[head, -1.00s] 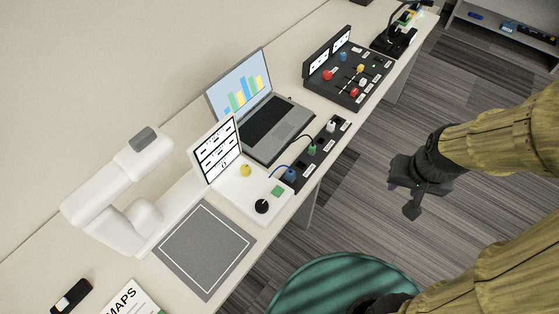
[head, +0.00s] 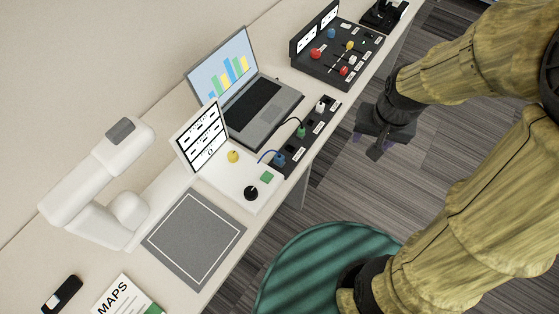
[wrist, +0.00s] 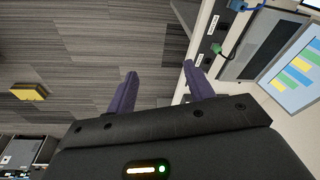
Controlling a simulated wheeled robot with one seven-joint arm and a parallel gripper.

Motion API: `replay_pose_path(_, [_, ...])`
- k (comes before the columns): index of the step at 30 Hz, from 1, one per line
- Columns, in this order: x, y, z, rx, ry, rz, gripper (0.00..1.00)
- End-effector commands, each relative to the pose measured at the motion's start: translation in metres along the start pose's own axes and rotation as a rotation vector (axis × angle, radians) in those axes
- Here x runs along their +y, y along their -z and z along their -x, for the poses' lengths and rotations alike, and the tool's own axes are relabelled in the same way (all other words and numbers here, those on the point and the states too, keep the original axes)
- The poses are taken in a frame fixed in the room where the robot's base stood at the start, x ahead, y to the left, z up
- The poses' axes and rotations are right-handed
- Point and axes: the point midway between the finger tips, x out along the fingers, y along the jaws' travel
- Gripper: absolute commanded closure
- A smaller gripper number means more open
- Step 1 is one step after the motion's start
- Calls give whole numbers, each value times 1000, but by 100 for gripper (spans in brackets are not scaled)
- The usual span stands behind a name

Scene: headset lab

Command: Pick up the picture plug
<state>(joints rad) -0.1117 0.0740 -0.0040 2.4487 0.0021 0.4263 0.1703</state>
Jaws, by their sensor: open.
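A black strip (head: 293,152) along the desk's front edge holds a blue plug (head: 279,159), a green plug (head: 301,131) and a white plug (head: 320,106), with small labels beside them. The labels are too small to read, so I cannot tell which is the picture plug. My gripper (head: 376,150) is off the desk's front edge, to the right of the strip, holding nothing. In the wrist view its purple fingers (wrist: 162,88) are spread apart, with the green plug (wrist: 217,48) beyond the right finger.
A white panel box (head: 238,183) with knobs stands beside the strip, and a laptop (head: 262,112) behind it. A black switch panel (head: 337,66) is farther along the desk. A white jointed device (head: 98,180) and a grey mat (head: 195,238) are nearer. A green round seat (head: 320,265) stands below the desk edge.

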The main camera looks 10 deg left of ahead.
Motion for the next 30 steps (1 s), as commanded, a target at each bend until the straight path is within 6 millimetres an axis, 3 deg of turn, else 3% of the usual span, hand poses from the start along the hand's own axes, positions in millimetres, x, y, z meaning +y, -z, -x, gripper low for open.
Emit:
replay_pose_path(1, [-19, 9, -14, -18, 6, -15, 47])
replay_pose_path(7, [-113, 33, -51, -110, -2, -158, 47])
replay_pose_path(12, [-189, 30, -74, -165, -40, -266, 47])
replay_pose_path(15, [-214, 26, -80, -178, -57, -306, 47])
replay_pose_path(18, [-223, 24, -80, -183, -66, -325, 47])
replay_pose_path(30, [-222, 23, -87, -184, -66, -328, 47])
